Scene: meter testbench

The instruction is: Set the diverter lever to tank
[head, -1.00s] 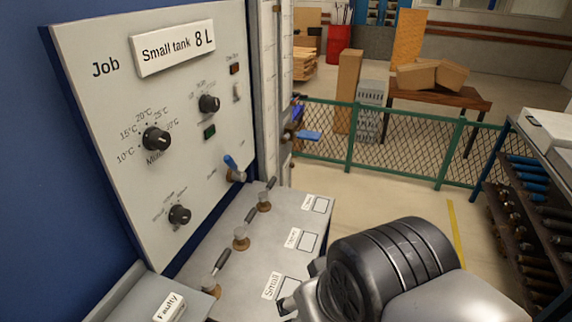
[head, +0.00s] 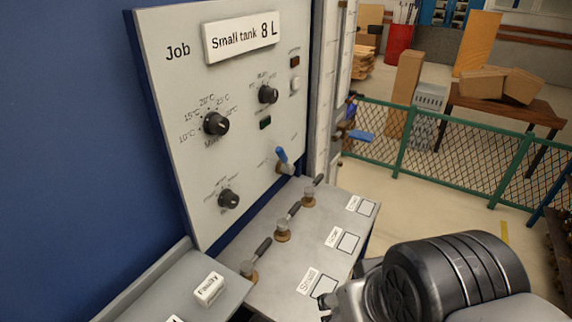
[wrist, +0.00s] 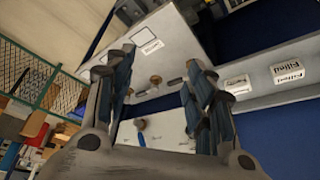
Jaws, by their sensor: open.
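The diverter lever, as I take it, is the blue-handled lever (head: 282,155) low on the right of the upright job panel (head: 180,100). Its handle points up and slightly left; the small labels beside it are too blurred to read. In the wrist view a blue handle (wrist: 141,126) shows beyond and between my fingers, against the pale panel (wrist: 170,128). My gripper (wrist: 160,62) is open and empty, apart from the lever. In the head view my dark wrist stands at the lower right and mostly hides the fingers.
Several dark-handled valves (head: 283,231) stand on the grey bench (head: 340,205) below the panel. A "Faulty" block (head: 209,289) lies at the front left. A green mesh fence (head: 450,160) stands behind.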

